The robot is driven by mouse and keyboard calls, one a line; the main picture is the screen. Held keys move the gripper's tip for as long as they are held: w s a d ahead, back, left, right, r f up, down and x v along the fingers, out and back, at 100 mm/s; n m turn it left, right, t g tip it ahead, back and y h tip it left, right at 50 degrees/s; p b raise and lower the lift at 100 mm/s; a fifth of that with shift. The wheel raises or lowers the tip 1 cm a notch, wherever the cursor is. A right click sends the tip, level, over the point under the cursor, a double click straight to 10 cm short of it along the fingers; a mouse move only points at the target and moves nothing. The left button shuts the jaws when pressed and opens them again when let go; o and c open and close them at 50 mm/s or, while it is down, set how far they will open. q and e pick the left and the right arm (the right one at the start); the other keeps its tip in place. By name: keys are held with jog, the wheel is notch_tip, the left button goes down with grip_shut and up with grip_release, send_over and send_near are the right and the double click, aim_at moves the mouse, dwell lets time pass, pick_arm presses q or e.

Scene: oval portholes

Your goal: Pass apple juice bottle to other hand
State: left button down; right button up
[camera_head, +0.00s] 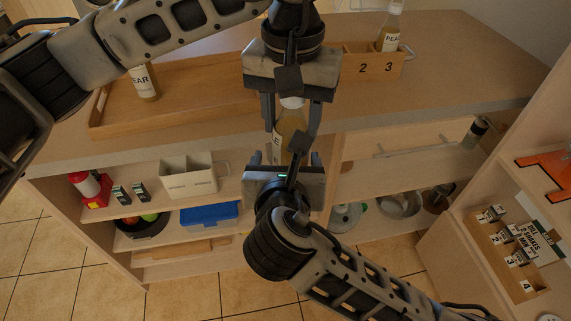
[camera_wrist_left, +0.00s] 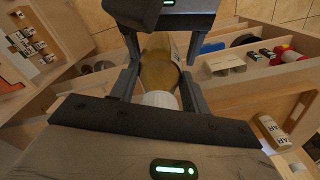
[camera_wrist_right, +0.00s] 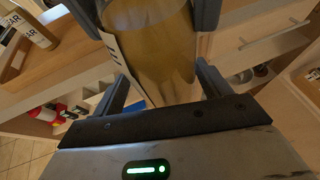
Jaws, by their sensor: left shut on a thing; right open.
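The apple juice bottle (camera_head: 291,122), with golden-brown juice and a white cap, hangs cap-up between my two grippers. Its label is mostly hidden. My left gripper (camera_head: 292,130) is shut on its upper part from the far side; in the left wrist view the bottle (camera_wrist_left: 158,62) sits between the fingers, white cap nearest the palm. My right gripper (camera_head: 285,159) is open below, facing the left one, with its fingers on either side of the bottle's lower part. In the right wrist view the bottle (camera_wrist_right: 155,50) fills the space between the fingers; contact cannot be told.
A wooden tray (camera_head: 190,119) on the counter holds a pear bottle (camera_head: 144,82). A numbered wooden box (camera_head: 374,67) at the back right holds another pear bottle (camera_head: 390,28). Shelves below hold a white container (camera_head: 190,181) and a blue box (camera_head: 209,214). A shelf unit stands at right.

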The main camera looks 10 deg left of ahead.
jog(key=c, duration=1.4)
pick_arm(q)
jog(key=c, duration=0.6)
grip_release()
pick_arm(e)
jog(key=shift+r, duration=0.1)
pick_arm(q)
jog(key=shift+r, duration=0.15)
